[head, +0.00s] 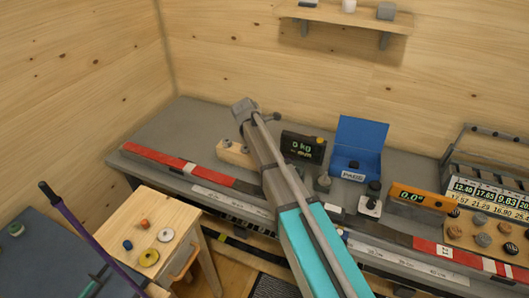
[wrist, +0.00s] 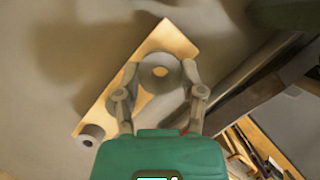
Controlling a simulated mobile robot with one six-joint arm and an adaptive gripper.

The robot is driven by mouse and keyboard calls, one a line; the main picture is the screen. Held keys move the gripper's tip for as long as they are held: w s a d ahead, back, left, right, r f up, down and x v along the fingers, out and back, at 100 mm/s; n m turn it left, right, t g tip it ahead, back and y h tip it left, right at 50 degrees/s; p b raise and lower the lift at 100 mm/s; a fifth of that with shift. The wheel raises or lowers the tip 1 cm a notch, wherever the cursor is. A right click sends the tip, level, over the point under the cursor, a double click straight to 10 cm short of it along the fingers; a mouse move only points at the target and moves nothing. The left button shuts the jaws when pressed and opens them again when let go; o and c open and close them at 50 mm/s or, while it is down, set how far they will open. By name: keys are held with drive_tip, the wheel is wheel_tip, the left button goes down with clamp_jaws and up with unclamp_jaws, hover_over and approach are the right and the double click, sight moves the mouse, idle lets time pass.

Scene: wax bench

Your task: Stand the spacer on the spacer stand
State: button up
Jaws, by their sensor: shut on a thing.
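In the head view the block (head: 233,155) lies on the bench left of my arm. My fingers cannot be made out there.
A black "0 kg" display (head: 303,146), an open blue box (head: 358,148) and an orange level display (head: 422,197) stand along the bench (head: 165,130) to the right. A red and white strip (head: 165,160) runs along the front. Bench left of the block is clear.

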drive_tip(key=shift+f+b, duration=1.9)
drive_tip(key=shift+f, duration=0.1)
drive_tip(key=o, duration=0.9)
drive_tip(key=shift+o, duration=0.2)
drive_tip(key=p+v, duration=0.4)
drive_tip(key=v, duration=0.1)
drive_tip(key=shift+d, duration=0.15)
drive_tip(key=p+v, duration=0.7)
